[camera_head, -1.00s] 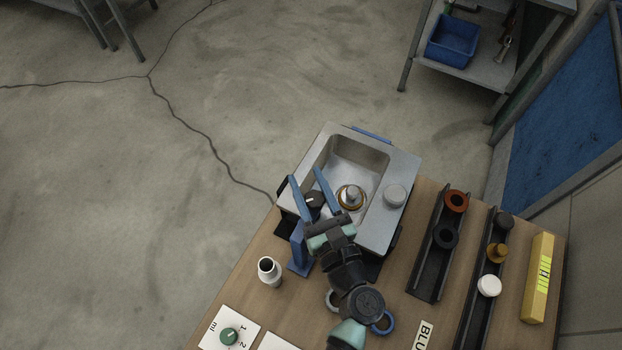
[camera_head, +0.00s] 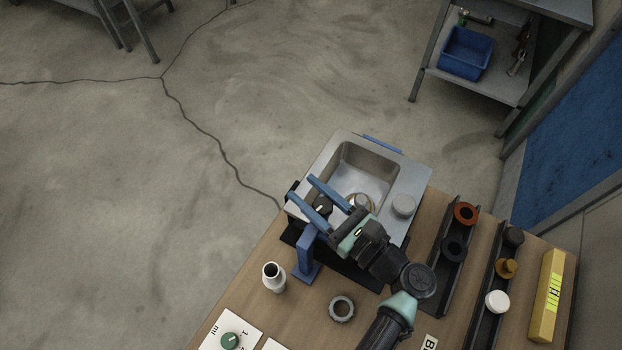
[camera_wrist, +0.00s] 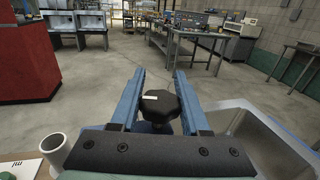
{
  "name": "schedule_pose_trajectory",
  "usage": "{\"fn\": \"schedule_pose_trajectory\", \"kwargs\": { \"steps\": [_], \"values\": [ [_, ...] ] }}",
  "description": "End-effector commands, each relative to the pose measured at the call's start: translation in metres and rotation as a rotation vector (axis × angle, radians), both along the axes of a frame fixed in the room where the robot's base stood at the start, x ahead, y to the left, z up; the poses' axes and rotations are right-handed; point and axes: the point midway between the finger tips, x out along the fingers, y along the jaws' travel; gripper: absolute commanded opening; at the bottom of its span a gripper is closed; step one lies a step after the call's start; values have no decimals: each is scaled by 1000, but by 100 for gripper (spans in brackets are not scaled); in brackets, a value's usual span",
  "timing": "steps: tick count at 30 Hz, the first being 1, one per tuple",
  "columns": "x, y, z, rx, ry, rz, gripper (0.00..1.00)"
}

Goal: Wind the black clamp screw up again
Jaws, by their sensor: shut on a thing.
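The black clamp screw (camera_head: 322,207) shows its dark lobed knob, with a pale mark, at the near left edge of the sink (camera_head: 412,169). In the wrist view the knob (camera_wrist: 160,106) sits between my two blue fingers, well behind their tips. My gripper (camera_head: 302,187) is shut on it, fingers pointing up and left in the head view. The tips (camera_wrist: 159,72) extend past the knob. The blue clamp body (camera_head: 307,258) stands below on the table.
A white cup (camera_head: 274,278) stands left of the clamp, near the table edge. A grey ring (camera_head: 342,308) lies in front. Black racks (camera_head: 437,268) with rings and caps and a yellow box (camera_head: 547,295) are at right. A drain fitting (camera_head: 360,202) is in the sink.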

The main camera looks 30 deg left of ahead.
Motion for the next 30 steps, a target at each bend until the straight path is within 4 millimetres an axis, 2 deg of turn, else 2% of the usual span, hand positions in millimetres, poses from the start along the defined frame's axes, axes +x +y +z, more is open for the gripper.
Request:
{"fn": "schedule_pose_trajectory", "kwargs": {
  "steps": [8,9,13,26,30],
  "values": [
    [-1,0,-3,-4,7,-1,0],
    [-1,0,-4,-5,7,-1,53],
    [-1,0,-3,-4,5,-1,76],
    [0,0,-1,-2,2,-1,76],
    [-2,-9,-2,-1,2,-4,76]
  ]
}}
